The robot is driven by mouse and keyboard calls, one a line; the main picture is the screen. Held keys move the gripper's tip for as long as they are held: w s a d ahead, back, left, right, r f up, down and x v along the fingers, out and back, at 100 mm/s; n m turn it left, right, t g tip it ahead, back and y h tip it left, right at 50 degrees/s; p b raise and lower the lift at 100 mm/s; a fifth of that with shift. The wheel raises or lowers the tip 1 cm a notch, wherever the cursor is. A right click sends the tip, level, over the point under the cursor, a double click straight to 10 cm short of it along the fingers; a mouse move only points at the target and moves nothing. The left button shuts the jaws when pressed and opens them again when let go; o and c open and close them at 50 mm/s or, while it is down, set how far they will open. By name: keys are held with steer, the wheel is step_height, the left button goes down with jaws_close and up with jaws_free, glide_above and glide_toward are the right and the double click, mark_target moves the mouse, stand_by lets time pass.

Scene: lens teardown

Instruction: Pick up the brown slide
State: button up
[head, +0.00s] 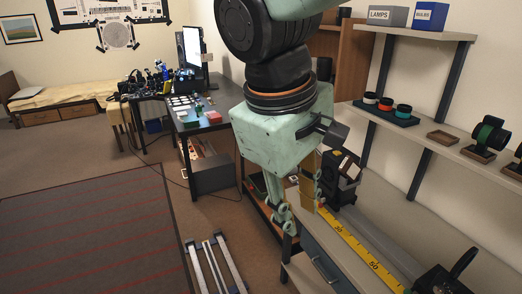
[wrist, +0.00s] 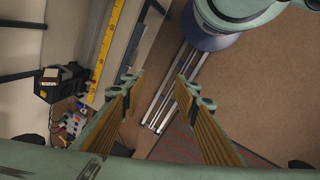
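I cannot pick out the brown slide for certain in either view. My gripper (head: 294,212) hangs with its fingers down near the left end of the long bench (head: 375,215). In the wrist view my gripper (wrist: 160,88) is open, with its tan ribbed pads wide apart and nothing between them. A black boxy device (head: 340,178) stands on the bench just right of my gripper. It also shows in the wrist view (wrist: 62,84), with a small brownish patch on top; I cannot tell what that patch is.
A yellow scale (head: 356,247) runs along the bench. A drawer (head: 322,262) is in its front. Wall shelves at the right hold small brown trays (head: 443,137) and a teal tray with lenses (head: 386,117). Metal rails (head: 215,265) lie on the floor. A dark desk (head: 205,117) stands behind.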

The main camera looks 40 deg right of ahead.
steer(key=w+d+f+n+g+h, duration=0.2)
steer(key=w+d+h, duration=0.15)
steer(key=d, duration=0.55)
steer(key=w+d+f+n+g+h, duration=0.1)
steer(key=w+d+n+g+h, duration=0.2)
steer(key=d, duration=0.5)
steer(key=w+d+f+n+g+h, duration=0.2)
steer(key=w+d, duration=0.3)
steer(key=d, duration=0.4)
steer(key=n+t+h, duration=0.4)
steer(key=n+h, duration=0.3)
steer(key=n, duration=0.3)
glide_toward(347, 157)
steer(key=a, duration=0.3)
steer(key=shift+w+r+y+p, duration=0.15)
steer(key=shift+w+y+p, duration=0.1)
steer(key=shift+w+p, duration=0.15)
steer(key=shift+s, duration=0.1)
steer(key=shift+s+d, duration=0.2)
steer(key=shift+d, duration=1.2)
steer(key=shift+s+d, duration=0.25)
steer(key=shift+d, duration=1.15)
steer(key=shift+s+d, duration=0.2)
steer(key=shift+d, duration=1.2)
steer(key=shift+d, duration=0.1)
steer(key=shift+s+d+b, duration=0.25)
steer(key=shift+d, duration=1)
steer(key=shift+s+d+b, duration=0.2)
steer(key=shift+d, duration=1.05)
steer(key=shift+c, duration=0.7)
